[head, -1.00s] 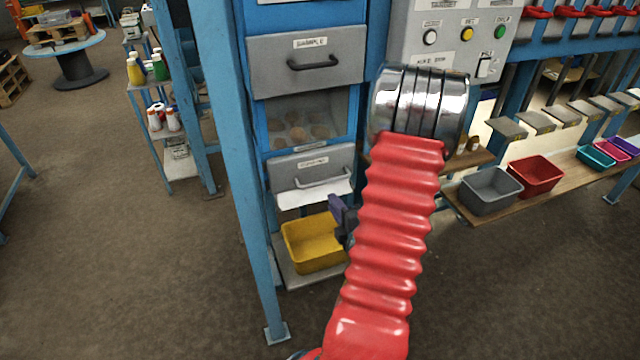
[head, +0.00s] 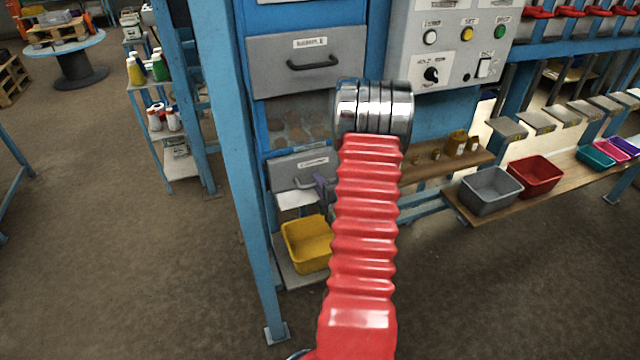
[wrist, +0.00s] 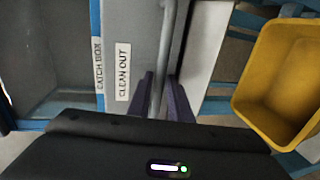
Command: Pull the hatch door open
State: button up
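The hatch door (head: 287,167) is the low grey panel on the blue cabinet in the head view. The wrist view shows it close up, with a "CLEAN OUT" label (wrist: 123,72) on its grey face (wrist: 140,30). Its grey bar handle (wrist: 166,45) runs up the wrist picture. My gripper (wrist: 160,77) has its two dark purple fingers on either side of this bar, apart from each other. I see no clear squeeze on the bar. In the head view the gripper (head: 321,190) is at the handle's right part, and my red arm hides the rest. The door looks shut.
A yellow bin (head: 306,243) stands below the hatch; it also shows in the wrist view (wrist: 285,80). A blue post (head: 243,180) stands left of the cabinet. A grey drawer (head: 307,60) is above. A shelf with grey and red bins (head: 490,188) is at right.

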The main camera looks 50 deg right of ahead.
jog(key=shift+w, duration=0.1)
grip_shut()
jog(key=shift+f, duration=0.1)
dwell(0.3)
